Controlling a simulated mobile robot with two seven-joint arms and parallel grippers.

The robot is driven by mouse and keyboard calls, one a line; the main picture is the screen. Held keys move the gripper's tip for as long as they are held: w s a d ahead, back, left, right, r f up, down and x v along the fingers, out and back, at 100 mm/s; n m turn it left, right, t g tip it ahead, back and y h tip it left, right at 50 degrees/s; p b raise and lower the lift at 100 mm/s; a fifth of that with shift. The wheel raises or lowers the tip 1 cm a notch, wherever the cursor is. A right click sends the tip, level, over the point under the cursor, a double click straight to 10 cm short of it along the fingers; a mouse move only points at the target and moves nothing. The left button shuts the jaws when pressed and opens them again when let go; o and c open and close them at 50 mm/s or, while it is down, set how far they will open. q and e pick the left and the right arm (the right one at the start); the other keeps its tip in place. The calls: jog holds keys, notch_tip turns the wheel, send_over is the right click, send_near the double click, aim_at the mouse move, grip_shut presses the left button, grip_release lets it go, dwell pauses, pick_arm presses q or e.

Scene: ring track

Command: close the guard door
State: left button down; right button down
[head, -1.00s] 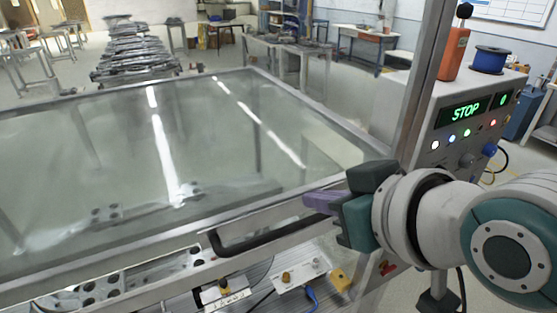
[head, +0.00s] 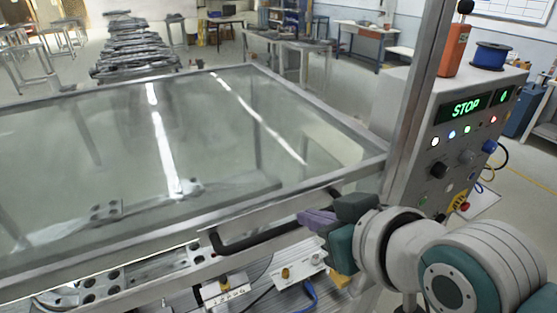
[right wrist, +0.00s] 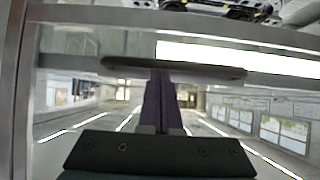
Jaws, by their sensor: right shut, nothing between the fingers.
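The guard door (head: 230,140) is a large clear panel in a grey metal frame, slanting across the head view. Its black bar handle (head: 262,241) runs along the near edge. A gap below that edge shows the machine parts inside. My right gripper (head: 312,219), with purple fingers, is shut and empty by the right end of the handle. In the right wrist view the shut fingers (right wrist: 160,100) point at the middle of the dark handle (right wrist: 200,73); I cannot tell whether they touch it. My left gripper is out of view.
A metal post (head: 415,90) and a control box (head: 465,130) with a green STOP display stand to the right. Connector blocks (head: 298,270) and cables lie below the handle. Workbenches (head: 290,50) stand farther back.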

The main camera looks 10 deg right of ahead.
notch_tip(320, 180, down, 42)
jog(key=b, duration=3.3)
jog(key=shift+s+d+f, duration=0.2)
jog(key=shift+r, duration=0.1)
